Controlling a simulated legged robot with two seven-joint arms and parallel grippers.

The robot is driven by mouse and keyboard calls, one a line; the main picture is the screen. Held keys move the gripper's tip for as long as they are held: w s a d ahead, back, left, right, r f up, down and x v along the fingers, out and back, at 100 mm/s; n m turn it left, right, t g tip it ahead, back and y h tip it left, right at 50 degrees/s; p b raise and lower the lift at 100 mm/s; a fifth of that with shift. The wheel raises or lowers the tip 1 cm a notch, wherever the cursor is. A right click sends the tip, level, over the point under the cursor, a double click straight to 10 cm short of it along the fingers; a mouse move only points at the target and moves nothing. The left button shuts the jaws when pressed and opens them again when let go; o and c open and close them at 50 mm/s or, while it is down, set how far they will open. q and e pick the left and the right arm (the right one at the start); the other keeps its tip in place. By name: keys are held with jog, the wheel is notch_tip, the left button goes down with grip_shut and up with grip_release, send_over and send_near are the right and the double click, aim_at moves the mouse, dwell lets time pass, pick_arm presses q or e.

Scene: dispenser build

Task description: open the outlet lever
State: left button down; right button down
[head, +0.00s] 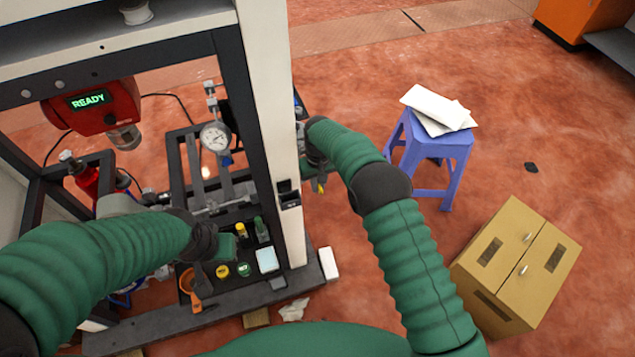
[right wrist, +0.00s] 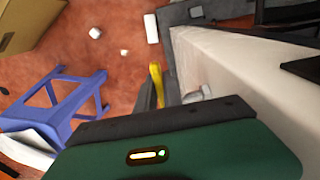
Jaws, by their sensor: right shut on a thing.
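The outlet lever shows as a yellow handle (head: 320,187) beside the white post of the frame. It also shows in the right wrist view (right wrist: 156,78), pointing away from the camera. My right gripper (head: 316,172) is at the outer side of the post and is shut on the yellow lever; its fingers (right wrist: 160,96) lie along the lever's sides. The lever's pivot and the outlet are hidden behind the gripper and the post. My left gripper (head: 222,243) is inside the frame, above the small parts at its base, and its jaws are not clear.
The white post (head: 268,120) stands close to my right gripper. A pressure gauge (head: 214,136) and a red unit reading READY (head: 92,102) are inside the frame.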

jog(key=shift+w+r, duration=0.25)
jog(key=shift+r, duration=0.15)
jog(key=c, duration=1.5)
grip_release()
jog(key=shift+s+f+g, duration=0.1)
jog(key=shift+f+g, duration=0.05)
jog(key=shift+g, duration=0.15)
notch_tip(320, 180, up, 17)
jog(key=p, duration=0.2)
jog(key=shift+a+f+p, duration=0.1)
jog(key=shift+p, duration=0.2)
jog(key=s+d+r+m+t+p, duration=0.1)
jog(key=s+d+r+m+p, duration=0.1)
jog(key=s+d+r+p, duration=0.55)
jog(key=shift+m+t, duration=0.8)
jog(key=shift+t, duration=0.1)
jog(key=s+d+r+p, duration=0.1)
jog(key=s+d, duration=0.2)
jog(key=s, duration=0.3)
jog(key=s+d+p, duration=0.1)
jog(key=s+d, duration=0.2)
jog(key=s, duration=0.4)
jog(key=s+d+r+p, duration=0.1)
jog(key=s+d, duration=0.3)
jog(key=s, duration=0.3)
jog(key=shift+r, duration=0.35)
